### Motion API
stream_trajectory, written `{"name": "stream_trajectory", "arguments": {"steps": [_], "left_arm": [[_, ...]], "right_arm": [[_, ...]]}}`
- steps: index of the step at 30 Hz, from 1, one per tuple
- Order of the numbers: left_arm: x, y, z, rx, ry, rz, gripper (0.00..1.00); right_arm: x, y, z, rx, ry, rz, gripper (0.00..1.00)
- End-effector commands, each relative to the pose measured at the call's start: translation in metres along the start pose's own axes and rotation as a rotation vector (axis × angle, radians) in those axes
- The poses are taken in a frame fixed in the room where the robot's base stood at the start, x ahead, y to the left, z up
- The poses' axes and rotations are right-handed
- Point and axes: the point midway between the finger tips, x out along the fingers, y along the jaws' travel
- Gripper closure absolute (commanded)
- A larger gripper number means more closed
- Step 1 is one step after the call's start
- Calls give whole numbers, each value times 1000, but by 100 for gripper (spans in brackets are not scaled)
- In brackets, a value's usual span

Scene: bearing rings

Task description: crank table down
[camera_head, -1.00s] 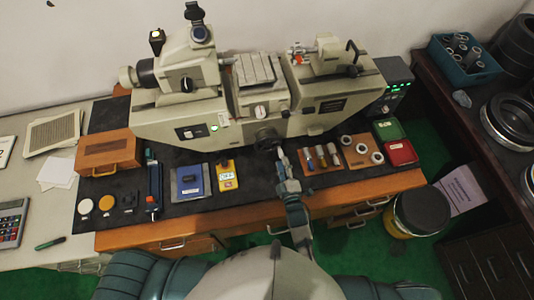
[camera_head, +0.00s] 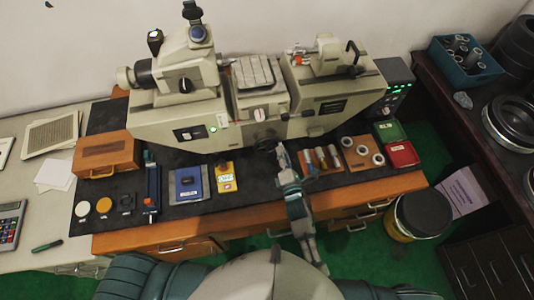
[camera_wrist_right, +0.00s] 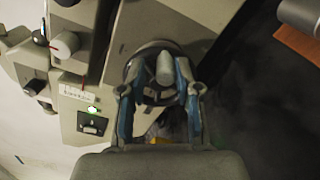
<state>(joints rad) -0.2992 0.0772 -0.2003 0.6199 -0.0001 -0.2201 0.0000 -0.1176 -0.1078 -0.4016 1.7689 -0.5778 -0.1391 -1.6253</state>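The small work table (camera_head: 254,72) sits in the middle of a large grey measuring machine (camera_head: 325,102). Its dark crank wheel (camera_head: 265,140) is low on the machine's front; in the right wrist view the wheel (camera_wrist_right: 137,75) is partly hidden by my fingers. My right gripper (camera_head: 281,150) is at the wheel's lower right. In the wrist view its two fingers (camera_wrist_right: 157,72) stand apart, with the pale crank knob (camera_wrist_right: 165,68) between them and gaps visible beside it. I cannot tell whether they touch the wheel. My left gripper is not in view.
On the dark mat below the machine lie a blue case (camera_head: 188,184), a yellow device (camera_head: 225,177), a wooden ring holder (camera_head: 361,152) and a red tray (camera_head: 402,155). A wooden box (camera_head: 107,156) stands at left. A yellow bin (camera_head: 420,214) is on the floor.

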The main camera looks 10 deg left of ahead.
Motion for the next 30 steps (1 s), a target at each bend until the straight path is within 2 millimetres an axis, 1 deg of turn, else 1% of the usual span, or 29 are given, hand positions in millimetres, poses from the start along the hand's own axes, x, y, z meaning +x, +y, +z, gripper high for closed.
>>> {"name": "stream_trajectory", "arguments": {"steps": [1, 4, 11, 21, 24, 27, 30], "left_arm": [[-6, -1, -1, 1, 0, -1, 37], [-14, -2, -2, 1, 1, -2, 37], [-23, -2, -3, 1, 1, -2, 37], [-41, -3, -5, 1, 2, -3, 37], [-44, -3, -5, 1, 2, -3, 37], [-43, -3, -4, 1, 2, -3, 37], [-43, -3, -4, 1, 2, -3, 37]], "right_arm": [[0, 9, 0, -73, 1, 6, 72], [0, 17, 0, -231, 0, 7, 72], [0, 31, -8, -591, 0, 7, 72], [0, 47, -27, -1114, 2, 7, 72], [0, 47, -32, -1204, 1, 5, 72], [-3, 45, -32, -1196, 2, 4, 72], [-12, 44, -32, -1195, 2, 4, 72]]}}
